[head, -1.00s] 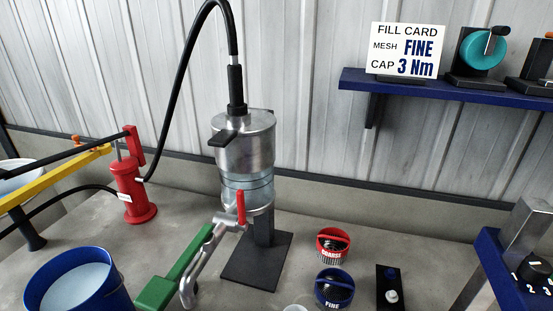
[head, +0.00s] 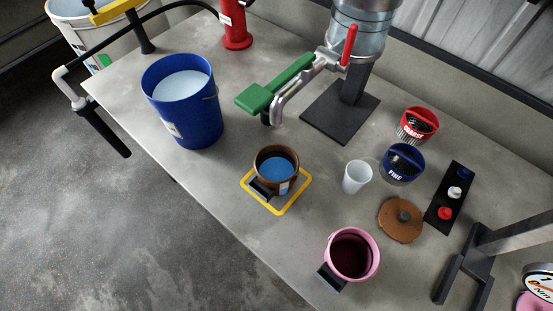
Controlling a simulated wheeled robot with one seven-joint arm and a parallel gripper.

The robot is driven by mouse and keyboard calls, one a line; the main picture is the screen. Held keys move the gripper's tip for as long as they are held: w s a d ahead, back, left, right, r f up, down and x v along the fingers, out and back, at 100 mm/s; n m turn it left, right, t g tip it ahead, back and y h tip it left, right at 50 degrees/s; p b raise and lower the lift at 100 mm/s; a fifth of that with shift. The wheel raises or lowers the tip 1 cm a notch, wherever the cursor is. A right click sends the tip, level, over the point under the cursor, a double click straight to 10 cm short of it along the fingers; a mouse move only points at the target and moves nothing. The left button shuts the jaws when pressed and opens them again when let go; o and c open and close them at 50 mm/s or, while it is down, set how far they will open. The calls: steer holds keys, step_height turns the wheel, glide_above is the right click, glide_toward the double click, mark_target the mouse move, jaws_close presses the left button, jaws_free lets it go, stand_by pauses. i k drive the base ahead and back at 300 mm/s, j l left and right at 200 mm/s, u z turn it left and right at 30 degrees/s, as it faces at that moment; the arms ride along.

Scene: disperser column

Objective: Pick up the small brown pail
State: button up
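The small brown pail (head: 277,166) stands upright on the grey bench in the head view, inside a yellow square outline (head: 290,207). Blue contents show inside it, and a small dark block sits at its front left. A round brown lid (head: 401,220) with a dark knob lies flat on the bench to the right. My gripper is not in view.
A large blue bucket (head: 190,118) stands left of the pail. A green lever (head: 275,85) and spout hang behind it. A white cup (head: 356,177), red COARSE (head: 418,125) and blue FINE (head: 401,164) baskets and a pink pail (head: 351,254) are to the right.

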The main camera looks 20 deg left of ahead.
mark_target(276, 166)
steer(key=k+j+z, duration=0.15)
steer(key=j, duration=0.25)
steer(key=k+j+z, duration=0.15)
steer(key=j, duration=0.3)
steer(key=k+j+z, duration=0.15)
steer(key=j, duration=0.2)
steer(key=k+j+z, duration=0.15)
steer(key=j, duration=0.25)
steer(key=k, duration=0.1)
